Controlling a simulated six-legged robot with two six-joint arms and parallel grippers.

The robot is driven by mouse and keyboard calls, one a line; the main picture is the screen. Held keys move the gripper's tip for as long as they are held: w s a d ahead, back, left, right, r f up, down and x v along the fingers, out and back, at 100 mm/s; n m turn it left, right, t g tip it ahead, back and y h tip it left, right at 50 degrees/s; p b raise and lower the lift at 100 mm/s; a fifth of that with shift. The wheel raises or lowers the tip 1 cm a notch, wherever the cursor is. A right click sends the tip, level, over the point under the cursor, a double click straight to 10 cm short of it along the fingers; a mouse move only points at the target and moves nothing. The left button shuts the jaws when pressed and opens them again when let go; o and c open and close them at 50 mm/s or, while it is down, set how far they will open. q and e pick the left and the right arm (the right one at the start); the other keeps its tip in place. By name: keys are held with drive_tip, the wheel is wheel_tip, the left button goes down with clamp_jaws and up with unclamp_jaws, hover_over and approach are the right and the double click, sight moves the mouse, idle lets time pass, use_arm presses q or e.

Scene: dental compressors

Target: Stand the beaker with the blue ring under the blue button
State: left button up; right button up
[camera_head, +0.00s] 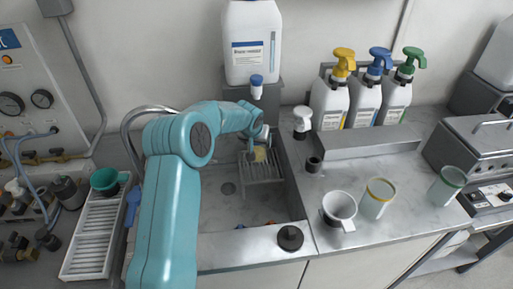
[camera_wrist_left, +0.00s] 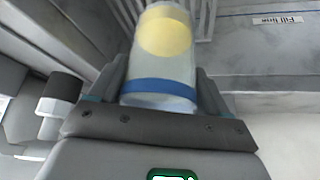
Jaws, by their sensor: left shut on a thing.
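My left gripper (camera_head: 262,140) is shut on the beaker with the blue ring (camera_wrist_left: 160,70), over the sink. In the left wrist view, the blue ring (camera_wrist_left: 158,91) crosses the beaker near the gripper, and a yellow patch shows at its far end; I cannot tell whether this is contents. In the head view, my gripper hides most of the beaker. A blue-topped pump bottle (camera_head: 365,97) stands at the back right, between yellow-topped and green-topped bottles. A blue cap (camera_head: 256,80) is also on the spout of the large white canister (camera_head: 253,40). My right gripper is out of view.
A metal rack (camera_head: 264,178) hangs in the sink (camera_head: 222,215). A white jug (camera_head: 338,206), a yellow-ringed beaker (camera_head: 377,199) and a green-ringed beaker (camera_head: 445,187) stand on the right counter. A raised ledge (camera_head: 355,146) fronts the pump bottles. A white drying tray (camera_head: 90,238) lies left.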

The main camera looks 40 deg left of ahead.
sight(256, 150)
use_arm(q)
wheel_tip(256, 150, down, 3)
drive_tip(key=shift+f, duration=0.2)
drive_tip(key=shift+w+a+f+p, duration=0.15)
drive_tip(key=shift+f+p, duration=0.2)
drive_tip(key=shift+p, duration=0.2)
drive_tip(key=shift+f, duration=0.15)
drive_tip(key=shift+f+b, duration=0.2)
drive_tip(key=shift+b, duration=0.15)
drive_tip(key=o, duration=1.1)
drive_tip(key=shift+r, duration=0.15)
